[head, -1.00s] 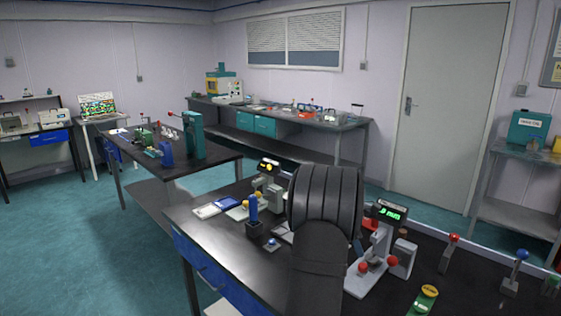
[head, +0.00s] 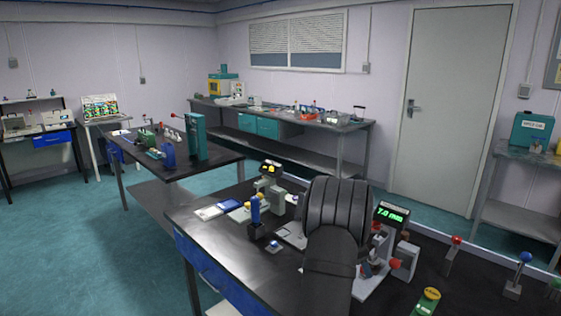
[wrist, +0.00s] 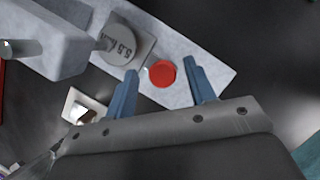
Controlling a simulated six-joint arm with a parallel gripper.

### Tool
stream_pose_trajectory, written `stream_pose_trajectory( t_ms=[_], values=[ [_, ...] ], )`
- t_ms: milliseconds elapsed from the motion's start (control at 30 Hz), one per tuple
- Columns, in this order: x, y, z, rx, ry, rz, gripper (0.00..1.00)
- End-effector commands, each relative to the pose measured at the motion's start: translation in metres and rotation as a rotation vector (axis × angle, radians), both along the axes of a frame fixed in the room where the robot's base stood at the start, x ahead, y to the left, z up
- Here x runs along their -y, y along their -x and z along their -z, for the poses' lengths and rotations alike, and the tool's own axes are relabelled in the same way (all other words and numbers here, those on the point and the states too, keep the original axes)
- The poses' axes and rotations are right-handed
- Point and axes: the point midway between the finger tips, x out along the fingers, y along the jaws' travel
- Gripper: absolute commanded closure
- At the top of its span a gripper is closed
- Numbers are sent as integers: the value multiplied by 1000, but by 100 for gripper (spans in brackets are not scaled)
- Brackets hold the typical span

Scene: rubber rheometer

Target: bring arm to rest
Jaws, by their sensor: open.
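My gripper (wrist: 160,88) shows in the wrist view as two blue fingers spread apart, with nothing held between them. Just beyond and between the fingertips is a red round knob (wrist: 162,73) on a pale grey base plate (wrist: 212,76). A grey round piece with dark lettering (wrist: 124,46) is beside the knob. In the head view my dark arm covers the gripper and part of the rheometer-like device with a green display (head: 391,215) on the near bench.
The near black bench (head: 232,240) also carries a blue-handled stand (head: 255,212), a device with a yellow display (head: 271,169), a yellow-topped green piece (head: 427,301) and upright levers with red (head: 456,240) and blue (head: 525,256) knobs. The bench's front left is clear.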

Motion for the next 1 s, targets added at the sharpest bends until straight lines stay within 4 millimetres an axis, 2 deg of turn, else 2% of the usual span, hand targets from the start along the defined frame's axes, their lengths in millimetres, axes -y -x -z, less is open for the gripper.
stream_pose_trajectory(
  t_ms=[167,367,1000],
  values=[
    [-2,-1,-9,2,1,-1,50],
    [-12,-2,-34,4,1,-1,50],
    [-61,-2,-151,8,2,-2,50]
  ],
)
